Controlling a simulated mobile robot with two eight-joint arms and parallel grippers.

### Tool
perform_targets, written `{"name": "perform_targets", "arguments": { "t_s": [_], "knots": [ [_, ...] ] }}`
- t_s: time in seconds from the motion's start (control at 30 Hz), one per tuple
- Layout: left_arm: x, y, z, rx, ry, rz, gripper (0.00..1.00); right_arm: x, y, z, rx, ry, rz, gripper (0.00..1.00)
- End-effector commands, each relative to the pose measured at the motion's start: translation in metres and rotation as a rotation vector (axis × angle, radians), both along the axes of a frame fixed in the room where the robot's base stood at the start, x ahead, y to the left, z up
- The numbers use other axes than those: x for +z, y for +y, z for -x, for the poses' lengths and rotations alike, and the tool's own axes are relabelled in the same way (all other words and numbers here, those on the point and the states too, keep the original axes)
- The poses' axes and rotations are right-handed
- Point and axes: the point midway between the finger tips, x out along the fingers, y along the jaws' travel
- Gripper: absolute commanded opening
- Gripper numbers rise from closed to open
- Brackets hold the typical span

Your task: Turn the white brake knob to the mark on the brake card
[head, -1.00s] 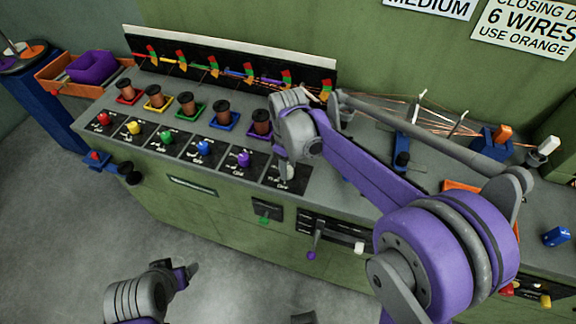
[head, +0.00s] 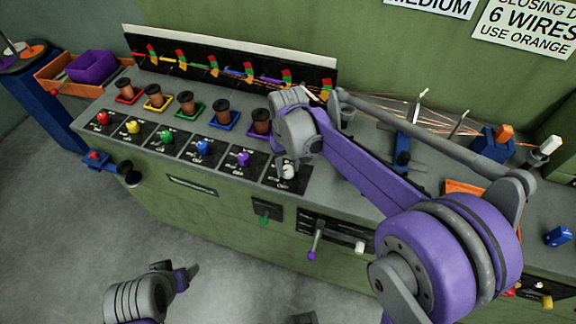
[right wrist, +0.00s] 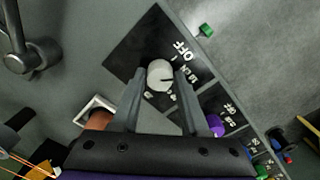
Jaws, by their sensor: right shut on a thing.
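The white brake knob (right wrist: 159,75) sits on a black brake card (right wrist: 138,50) with white markings and the word OFF. A dark pointer line shows on the knob in the right wrist view. My right gripper (right wrist: 158,85) has its two fingers on either side of the knob and is shut on it. In the head view the knob (head: 288,172) shows just below my right gripper (head: 286,165), at the right end of the row of cards. My left gripper (head: 186,275) is low at the left above the floor; its jaws are too unclear to judge.
Red, yellow, green, blue and purple knobs (head: 243,158) stand on cards to the left. Copper spools (head: 187,103) stand behind them. A purple-handled lever (head: 314,240) and a green switch (head: 264,219) are on the bench front. Thin wires (head: 440,112) lie at the right.

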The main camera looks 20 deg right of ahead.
Motion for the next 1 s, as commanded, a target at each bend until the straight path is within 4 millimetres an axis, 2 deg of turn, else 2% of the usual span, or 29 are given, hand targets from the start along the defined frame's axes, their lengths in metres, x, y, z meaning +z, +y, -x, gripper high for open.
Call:
{"name": "perform_targets", "arguments": {
  "t_s": [0.4,0.97,1.0],
  "knots": [
    [-0.0014,0.0,0.0003,0.0,0.001,0.0,0.7,0.0004,0.0001,-0.0002,-0.198,0.0,0.0,0.0],
    [-0.0014,0.0,0.0003,0.0,0.001,0.0,0.7,0.0006,0.0001,-0.0003,-0.227,-0.001,0.0,0.0],
    [-0.0014,0.0,0.0003,0.0,0.001,0.0,0.7,0.0006,0.0001,-0.0003,-0.227,-0.001,0.0,0.49]
  ]
}}
